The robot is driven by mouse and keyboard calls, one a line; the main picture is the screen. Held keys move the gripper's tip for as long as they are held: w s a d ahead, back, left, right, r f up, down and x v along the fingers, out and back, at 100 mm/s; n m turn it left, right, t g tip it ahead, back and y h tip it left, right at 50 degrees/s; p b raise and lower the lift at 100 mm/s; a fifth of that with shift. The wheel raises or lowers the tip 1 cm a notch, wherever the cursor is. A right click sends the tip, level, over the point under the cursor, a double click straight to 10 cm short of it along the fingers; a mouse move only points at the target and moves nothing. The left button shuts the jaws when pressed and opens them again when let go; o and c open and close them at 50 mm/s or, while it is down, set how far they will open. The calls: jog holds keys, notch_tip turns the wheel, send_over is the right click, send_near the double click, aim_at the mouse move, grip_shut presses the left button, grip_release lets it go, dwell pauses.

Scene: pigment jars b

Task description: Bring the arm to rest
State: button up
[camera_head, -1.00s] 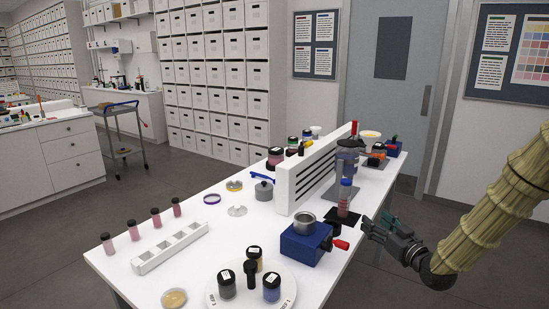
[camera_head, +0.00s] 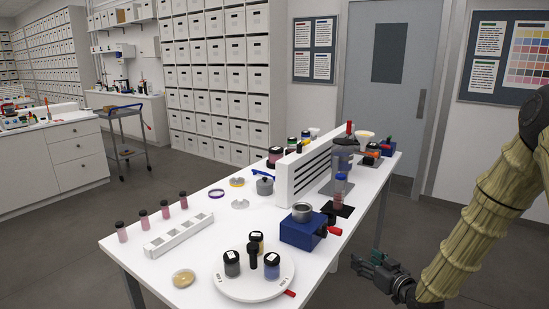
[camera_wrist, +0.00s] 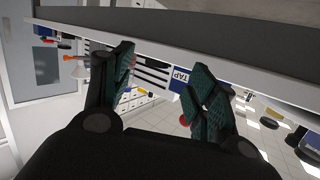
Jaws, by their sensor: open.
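My gripper (camera_head: 375,266) hangs at the end of my tan-sleeved arm at the right of the head view, beside the table's right edge and over the floor. It is empty and apart from everything. In the wrist view my gripper (camera_wrist: 165,92) shows two teal-padded fingers spread apart with nothing between them. The wrist view is tilted, with the table edge (camera_wrist: 200,45) running across the top.
The white table (camera_head: 215,223) holds a blue device with a metal cup (camera_head: 302,229), a bottle on a black pad (camera_head: 340,190), a slatted white divider (camera_head: 300,175), a round turntable with jars (camera_head: 225,284) and a white rack (camera_head: 180,235). Floor right of the table looks clear.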

jog(key=s+a+f+m+g+h, duration=0.15)
jog(key=s+f+g, duration=0.25)
jog(key=s+f, duration=0.7)
jog(key=s+a+f+m+g+h, duration=0.1)
jog(key=s+a+f+g+h, duration=0.15)
jog(key=s+f, duration=0.85)
jog(key=s+a+f+g, duration=0.1)
jog(key=s+f+g, duration=0.3)
jog(key=s, duration=0.8)
jog(key=s+a+f+g+h, duration=0.1)
jog(key=s+f+g, duration=0.2)
jog(key=s, duration=0.9)
notch_tip(320, 180, down, 3)
jog(key=shift+s+m+g, duration=0.25)
jog(key=shift+m+g, duration=0.1)
jog(key=shift+m, duration=0.1)
